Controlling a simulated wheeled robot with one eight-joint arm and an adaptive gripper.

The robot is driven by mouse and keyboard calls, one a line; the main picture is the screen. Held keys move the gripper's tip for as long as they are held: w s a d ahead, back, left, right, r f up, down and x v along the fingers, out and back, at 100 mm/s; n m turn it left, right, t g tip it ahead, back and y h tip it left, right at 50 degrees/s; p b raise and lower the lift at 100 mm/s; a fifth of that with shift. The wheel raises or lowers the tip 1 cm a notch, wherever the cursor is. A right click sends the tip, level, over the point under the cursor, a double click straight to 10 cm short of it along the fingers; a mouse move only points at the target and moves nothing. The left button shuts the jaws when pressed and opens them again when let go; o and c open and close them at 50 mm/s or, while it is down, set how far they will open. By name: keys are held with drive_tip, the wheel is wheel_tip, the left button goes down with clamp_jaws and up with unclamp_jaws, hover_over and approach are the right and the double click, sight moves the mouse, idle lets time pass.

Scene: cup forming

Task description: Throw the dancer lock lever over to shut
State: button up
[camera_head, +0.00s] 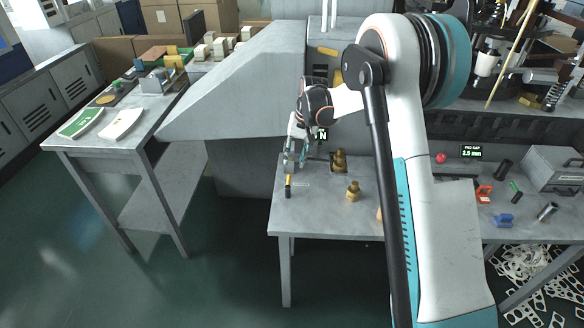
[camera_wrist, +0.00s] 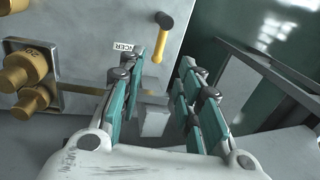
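The lever I take for the dancer lock lever (camera_wrist: 160,44) shows at the top of the wrist view, with a yellow arm and a dark round end. It lies beside a white label (camera_wrist: 127,47), partly hidden, on the grey table top. In the head view the lever (camera_head: 288,187) is small, near the table's front left corner. My gripper (camera_wrist: 163,62) is open, with its teal-padded fingers apart and nothing gripped. The lever lies beyond the fingertips, not visibly touching them. In the head view my gripper (camera_head: 294,158) hangs just above and behind the lever.
Stacked brass weights (camera_head: 340,161) stand on a dark plate right of my gripper. Another brass weight (camera_head: 353,192) stands nearer the front. A grey block (camera_wrist: 155,120) shows between the fingers. A side table (camera_head: 130,150) stands left, across open floor.

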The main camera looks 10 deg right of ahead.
drive_tip(key=shift+d+r, duration=0.15)
drive_tip(key=shift+r, duration=0.55)
drive_tip(key=shift+d+r, duration=0.1)
drive_tip(key=shift+r, duration=0.55)
drive_tip(key=shift+s, duration=0.1)
drive_tip(key=s+a+r+n+t+h, duration=0.1)
drive_tip(key=s+r+n+t, duration=0.15)
drive_tip(key=s+r, duration=1.5)
drive_tip(key=s+f+t+h, duration=0.1)
drive_tip(key=s+t, duration=0.3)
drive_tip(key=s, duration=1.6)
drive_tip(key=shift+f+n, duration=0.4)
drive_tip(key=shift+n, duration=0.05)
